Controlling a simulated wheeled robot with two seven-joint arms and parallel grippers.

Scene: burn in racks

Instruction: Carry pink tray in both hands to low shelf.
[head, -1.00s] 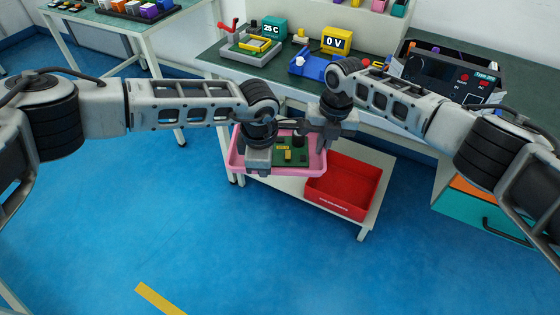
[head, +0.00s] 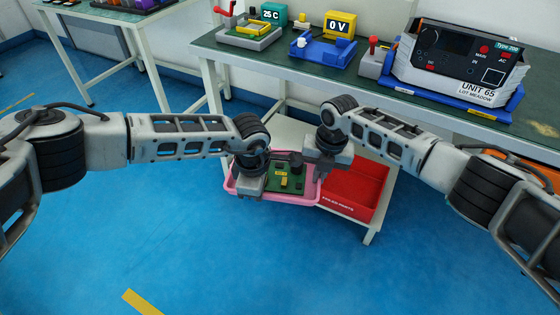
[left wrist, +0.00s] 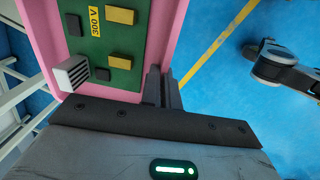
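The pink tray (head: 300,198) is held level between my two grippers in the head view, with a green circuit board (head: 288,184) in it. My left gripper (head: 252,184) is at its left end, and my right gripper (head: 322,168) is at its right end. In the left wrist view, the left fingers (left wrist: 163,90) close on the rim of the pink tray (left wrist: 167,35), beside the board with its 300 V label.
A red bin (head: 350,208) stands on the shelf right beside the tray. The green-topped bench (head: 300,72) above carries a 0 V meter (head: 339,26), a blue fixture (head: 322,52) and a large test unit (head: 460,62). Blue floor in front is clear.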

